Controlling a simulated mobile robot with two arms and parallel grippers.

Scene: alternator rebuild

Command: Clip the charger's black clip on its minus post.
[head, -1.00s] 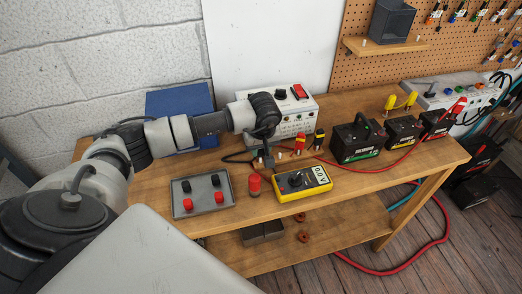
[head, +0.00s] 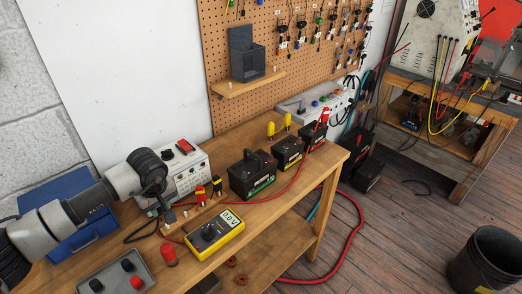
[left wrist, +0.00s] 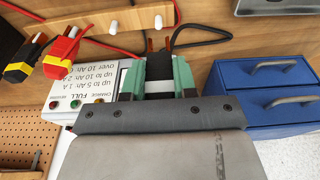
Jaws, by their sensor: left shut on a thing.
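My left gripper (head: 168,214) is low in front of the charger (head: 187,168). In the left wrist view its green fingers (left wrist: 158,78) are shut on the black clip (left wrist: 160,66), mostly hidden between them. A black cable loops off beside it. The charger (left wrist: 98,88) stands just beyond the fingers. A red clip (head: 323,116) with a long red cable sits at the farthest of three black batteries (head: 316,133). The minus post there is too small to make out. My right gripper is not in view.
A wooden rail with pegs (left wrist: 115,27) lies before the charger, with a red-yellow and a black-yellow lead end (left wrist: 25,60) by it. A yellow meter (head: 215,232), two nearer batteries (head: 252,176) and a grey box (head: 118,275) stand on the bench. Blue drawers (head: 75,235) are at left.

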